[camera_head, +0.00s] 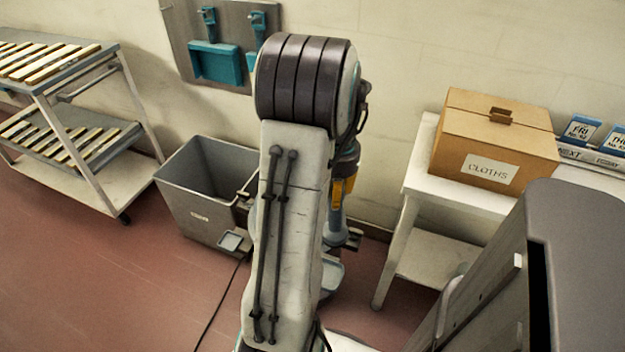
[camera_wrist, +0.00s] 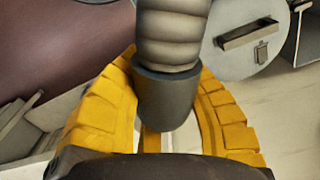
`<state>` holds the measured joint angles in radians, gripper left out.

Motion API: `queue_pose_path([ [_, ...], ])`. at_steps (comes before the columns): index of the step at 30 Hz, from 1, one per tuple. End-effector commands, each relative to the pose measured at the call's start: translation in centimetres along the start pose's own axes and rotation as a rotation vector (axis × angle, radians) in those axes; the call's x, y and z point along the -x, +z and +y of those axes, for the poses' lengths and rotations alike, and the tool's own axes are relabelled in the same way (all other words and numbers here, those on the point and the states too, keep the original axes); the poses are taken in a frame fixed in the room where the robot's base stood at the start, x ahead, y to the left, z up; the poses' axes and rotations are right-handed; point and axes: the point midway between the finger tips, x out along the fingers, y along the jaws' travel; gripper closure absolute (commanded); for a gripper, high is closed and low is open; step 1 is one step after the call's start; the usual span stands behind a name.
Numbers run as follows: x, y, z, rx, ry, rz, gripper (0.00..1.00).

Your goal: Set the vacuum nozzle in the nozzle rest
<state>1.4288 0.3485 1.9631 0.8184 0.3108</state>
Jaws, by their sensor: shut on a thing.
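The vacuum nozzle shows in the wrist view as a dark grey cuff (camera_wrist: 165,98) with a ribbed beige-grey hose above it. My gripper (camera_wrist: 155,130) has its yellow fingers shut around the cuff, one on each side. In the head view my gripper (camera_head: 338,192) is partly hidden behind my arm, low in front of the wall between the grey bin and the white table. The nozzle's mouth is not clearly visible. I cannot pick out the nozzle rest for certain in either view.
A grey bin (camera_head: 205,215) stands left of my arm. A white table (camera_head: 422,172) with a cardboard box marked CLOTHS (camera_head: 495,140) is at right. A slatted rack cart (camera_head: 85,105) stands at far left. A wall board (camera_head: 178,30) holds teal fittings. Red floor is open at front left.

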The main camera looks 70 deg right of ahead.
Motion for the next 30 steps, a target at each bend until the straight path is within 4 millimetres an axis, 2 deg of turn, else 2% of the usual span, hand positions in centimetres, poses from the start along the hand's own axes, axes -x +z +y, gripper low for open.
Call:
queue_pose_path([
  [6, -0.9, 2.6, 0.7, -0.278, -0.004, 0.007, 1.0],
  [11, -1.6, 3.8, 1.1, -0.526, -0.009, 0.014, 1.0],
  [21, -1.7, 3.9, 1.1, -0.934, -0.021, 0.021, 1.0],
  [30, -1.8, 3.9, 1.1, -1.074, -0.026, 0.023, 1.0],
])
